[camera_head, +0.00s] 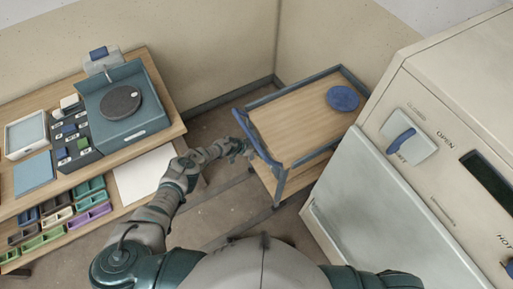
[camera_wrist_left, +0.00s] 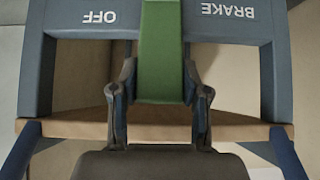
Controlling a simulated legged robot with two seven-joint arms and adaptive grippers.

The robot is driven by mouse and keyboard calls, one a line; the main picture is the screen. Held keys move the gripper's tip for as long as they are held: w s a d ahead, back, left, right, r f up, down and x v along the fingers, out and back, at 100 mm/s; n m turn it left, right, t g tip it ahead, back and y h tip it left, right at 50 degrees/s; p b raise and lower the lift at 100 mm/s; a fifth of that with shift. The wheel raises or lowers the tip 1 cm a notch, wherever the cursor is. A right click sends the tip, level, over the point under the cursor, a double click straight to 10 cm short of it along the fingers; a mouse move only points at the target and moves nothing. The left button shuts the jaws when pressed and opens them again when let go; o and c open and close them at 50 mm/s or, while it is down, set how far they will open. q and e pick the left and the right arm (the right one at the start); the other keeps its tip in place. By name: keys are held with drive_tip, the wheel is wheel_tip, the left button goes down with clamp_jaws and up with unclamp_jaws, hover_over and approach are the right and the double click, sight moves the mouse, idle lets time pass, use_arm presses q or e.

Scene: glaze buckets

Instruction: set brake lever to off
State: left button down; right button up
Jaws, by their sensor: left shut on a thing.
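The brake lever (camera_wrist_left: 161,50) is a green bar in the left wrist view, between the upside-down words OFF and BRAKE on a grey-blue panel (camera_wrist_left: 90,18). Its visible part stands midway between the two words. My left gripper (camera_wrist_left: 160,108) is shut on the lever, one finger on each side. In the head view my left gripper (camera_head: 240,149) is at the left end of the cart (camera_head: 305,115), by its blue handle frame. The lever is too small or hidden to make out there. My right gripper is out of view.
A round blue disc (camera_head: 342,98) lies on the cart's wooden top. A large cream cabinet (camera_head: 450,100) with a blue handle stands close on the right. Floor is free between shelf and cart.

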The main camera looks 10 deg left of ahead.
use_arm(q)
drive_tip(key=shift+w, duration=0.1)
idle(0.3)
drive_tip(key=c, duration=0.9)
unclamp_jaws()
drive_tip(key=o, duration=0.3)
drive_tip(key=shift+f, duration=0.1)
drive_tip(key=shift+o, duration=0.2)
drive_tip(key=shift+w+d, duration=0.1)
drive_tip(key=shift+d, duration=0.05)
drive_tip(key=shift+v, duration=0.8)
drive_tip(key=v, duration=1)
